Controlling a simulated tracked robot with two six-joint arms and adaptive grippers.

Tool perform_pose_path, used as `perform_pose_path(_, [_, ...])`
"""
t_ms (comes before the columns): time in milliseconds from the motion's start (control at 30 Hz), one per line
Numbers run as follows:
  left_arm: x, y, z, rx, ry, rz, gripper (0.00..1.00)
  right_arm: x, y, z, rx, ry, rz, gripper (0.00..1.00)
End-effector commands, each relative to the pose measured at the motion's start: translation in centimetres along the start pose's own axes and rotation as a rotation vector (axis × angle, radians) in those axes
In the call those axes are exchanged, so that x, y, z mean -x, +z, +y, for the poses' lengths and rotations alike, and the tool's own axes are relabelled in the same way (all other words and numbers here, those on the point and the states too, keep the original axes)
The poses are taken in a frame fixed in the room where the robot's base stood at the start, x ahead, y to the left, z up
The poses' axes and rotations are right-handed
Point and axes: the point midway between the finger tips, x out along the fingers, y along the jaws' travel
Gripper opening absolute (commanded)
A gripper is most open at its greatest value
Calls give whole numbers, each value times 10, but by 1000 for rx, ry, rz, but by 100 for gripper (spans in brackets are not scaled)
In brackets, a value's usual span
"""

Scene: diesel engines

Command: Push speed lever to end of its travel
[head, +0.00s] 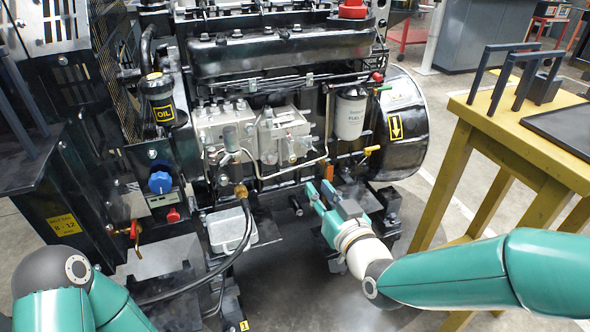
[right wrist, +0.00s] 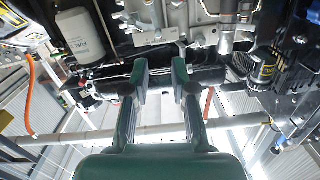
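The diesel engine (head: 280,50) fills the middle of the head view, with a grey pump and governor block (head: 265,135) on its near side. I cannot tell for sure which small part is the speed lever; a yellow-handled lever (head: 371,150) shows right of the block, below the white fuel filter (head: 350,115). My right gripper (head: 318,190) is low in front of the engine, below the block and left of the yellow handle. In the right wrist view its fingers (right wrist: 160,78) are apart with nothing between them. My left arm shows at lower left, its gripper out of view.
A yellow-framed table (head: 530,140) with dark brackets stands at right. A black hose (head: 240,240) runs down near a grey box (head: 231,228). The floor between engine and table is clear.

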Motion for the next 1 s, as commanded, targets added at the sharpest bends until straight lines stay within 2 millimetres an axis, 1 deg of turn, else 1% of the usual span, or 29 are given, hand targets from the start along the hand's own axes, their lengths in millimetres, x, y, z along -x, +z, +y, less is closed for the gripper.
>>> perform_pose_path(33, [-12,0,-4,0,0,0,40,0,2,1,11,1,24,26])
perform_pose_path(100, [-16,0,-6,0,0,1,40,0,-2,0,20,1,42,26])
perform_pose_path(233, [-18,0,-6,0,0,1,40,-3,-7,-2,28,0,56,26])
perform_pose_path(367, [-18,0,-6,0,0,1,40,-16,-8,-2,29,-2,56,26])
perform_pose_path(467, [-19,0,-7,0,0,1,40,-31,-8,-3,28,-3,55,26])
perform_pose_path(800, [-24,0,-9,0,0,0,40,-103,-12,-4,28,-4,55,26])
perform_pose_path(1000, [-26,0,-9,0,0,0,40,-139,-13,-4,27,-5,53,26])
